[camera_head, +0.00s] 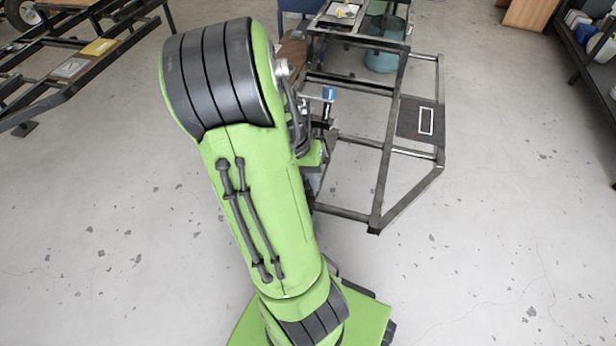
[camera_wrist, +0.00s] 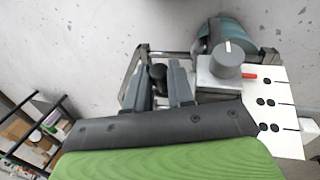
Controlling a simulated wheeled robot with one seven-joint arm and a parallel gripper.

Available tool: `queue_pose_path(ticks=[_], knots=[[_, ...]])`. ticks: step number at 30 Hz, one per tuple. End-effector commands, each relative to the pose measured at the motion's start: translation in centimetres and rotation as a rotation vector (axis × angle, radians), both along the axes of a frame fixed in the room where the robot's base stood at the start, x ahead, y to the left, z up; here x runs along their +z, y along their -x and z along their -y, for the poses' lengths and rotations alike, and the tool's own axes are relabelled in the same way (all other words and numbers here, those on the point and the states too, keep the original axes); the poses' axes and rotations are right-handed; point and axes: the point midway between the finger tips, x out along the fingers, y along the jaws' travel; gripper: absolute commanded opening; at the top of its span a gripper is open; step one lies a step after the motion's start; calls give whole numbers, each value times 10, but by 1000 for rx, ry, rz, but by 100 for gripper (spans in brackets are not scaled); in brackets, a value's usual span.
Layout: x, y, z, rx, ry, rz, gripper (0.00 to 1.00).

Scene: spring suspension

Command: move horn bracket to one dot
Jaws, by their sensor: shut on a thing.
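My gripper (camera_wrist: 160,85) shows its two dark fingers in the wrist view, closed around a dark, rounded part. This part looks like the horn bracket (camera_wrist: 158,75), but its full shape is hidden between the fingers. A white plate (camera_wrist: 292,92) lies to the right of the fingers. It carries black dots in rows with slots between them; the row with one dot (camera_wrist: 265,85) is at its upper end. The gripper and part are apart from that dot, to its left. In the head view my green arm hides most of the gripper.
A grey block with a round knob (camera_wrist: 226,59) and red pointer sits between the gripper and the dots. In the head view, a metal frame (camera_head: 408,204) carries a dark panel with a white rectangle (camera_head: 426,121). A blue-topped item (camera_head: 329,94) stands near my arm. A teal bin (camera_head: 381,61) is behind.

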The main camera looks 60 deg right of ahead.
Motion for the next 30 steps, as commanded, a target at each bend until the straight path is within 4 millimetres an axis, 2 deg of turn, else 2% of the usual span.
queue_pose_path(ticks=[2, 3, 8, 15, 18, 20, 30], knots=[[-3, 1, -4, 0, -14, -7, 0], [-3, 1, -4, 1, -16, -6, 26], [-2, 1, -4, 1, -13, -5, 48], [-1, 0, -3, 1, -10, -5, 48], [8, -1, -3, 1, -9, -3, 48], [20, -4, -3, 2, -7, -1, 48], [115, -27, -9, 3, -7, 0, 48]])
